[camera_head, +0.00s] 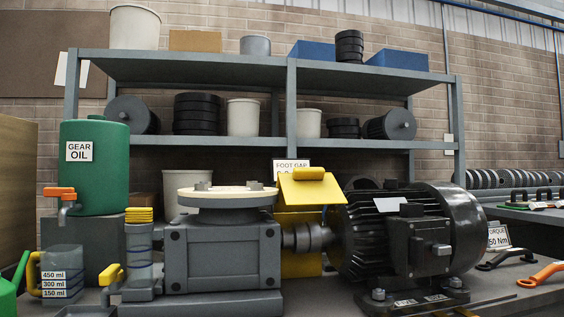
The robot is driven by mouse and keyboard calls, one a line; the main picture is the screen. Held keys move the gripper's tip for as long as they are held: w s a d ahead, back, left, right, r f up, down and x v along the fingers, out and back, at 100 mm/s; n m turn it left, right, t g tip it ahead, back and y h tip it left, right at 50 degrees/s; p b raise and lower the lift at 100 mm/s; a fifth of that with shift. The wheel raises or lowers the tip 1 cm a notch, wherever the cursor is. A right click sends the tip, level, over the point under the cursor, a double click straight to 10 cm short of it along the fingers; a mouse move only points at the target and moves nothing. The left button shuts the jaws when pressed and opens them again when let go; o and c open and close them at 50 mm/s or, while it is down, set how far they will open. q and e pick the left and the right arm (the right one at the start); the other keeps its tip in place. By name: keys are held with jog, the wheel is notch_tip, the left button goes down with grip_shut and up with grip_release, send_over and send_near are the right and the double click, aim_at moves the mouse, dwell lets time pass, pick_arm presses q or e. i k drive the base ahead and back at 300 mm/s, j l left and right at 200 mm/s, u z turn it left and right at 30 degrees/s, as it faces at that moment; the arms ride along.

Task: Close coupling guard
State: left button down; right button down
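The yellow coupling guard (312,192) stands raised between the grey gearbox (224,255) and the black motor (408,232). A yellow panel (300,264) shows lower down, behind the shaft. The shaft coupling (308,238) is exposed in front of it, so the guard is open. The motor hides part of the guard's right side. Neither of my grippers is in view.
A green gear oil tank (95,165) with an orange-handled tap stands at the left, near a measuring jug (60,278). An orange-ended wrench (540,275) lies at the right. Shelves (200,68) with buckets and boxes stand behind.

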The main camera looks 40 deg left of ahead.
aim_at(306, 189)
jog(key=i+j+u, duration=0.1)
jog(key=j+u, duration=0.15)
jog(key=i+j+u, duration=0.25)
jog(key=j, duration=0.15)
jog(key=j+u, duration=0.25)
jog(key=i+j, duration=0.05)
jog(key=j, duration=0.05)
